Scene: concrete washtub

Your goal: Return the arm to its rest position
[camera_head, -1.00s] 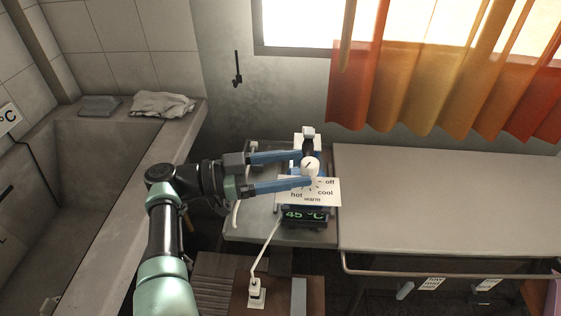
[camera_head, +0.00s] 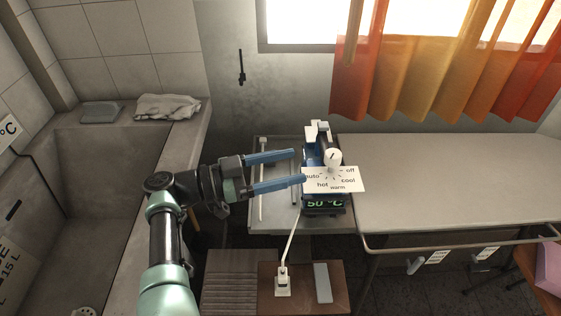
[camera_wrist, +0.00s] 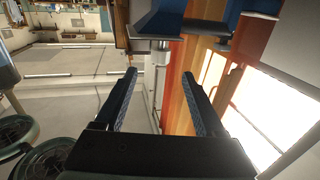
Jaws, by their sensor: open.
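My gripper (camera_head: 298,168) is open and empty, with its two blue fingers pointing right in the head view. It is just left of a device with a white dial knob (camera_head: 332,157) and a card (camera_head: 347,179) marked auto, off, cool, warm and hot. The fingers appear clear of the knob. A green display (camera_head: 325,204) below the card reads 50 °C. In the wrist view, my gripper (camera_wrist: 158,78) shows both fingers spread with nothing between them.
A concrete washtub (camera_head: 85,190) is on the left, with a cloth (camera_head: 168,107) on its ledge. A long grey table (camera_head: 440,185) extends right. A white plug (camera_head: 283,287) with a cord sits on a brown stand (camera_head: 340,285) below. Orange curtains (camera_head: 440,70) hang behind.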

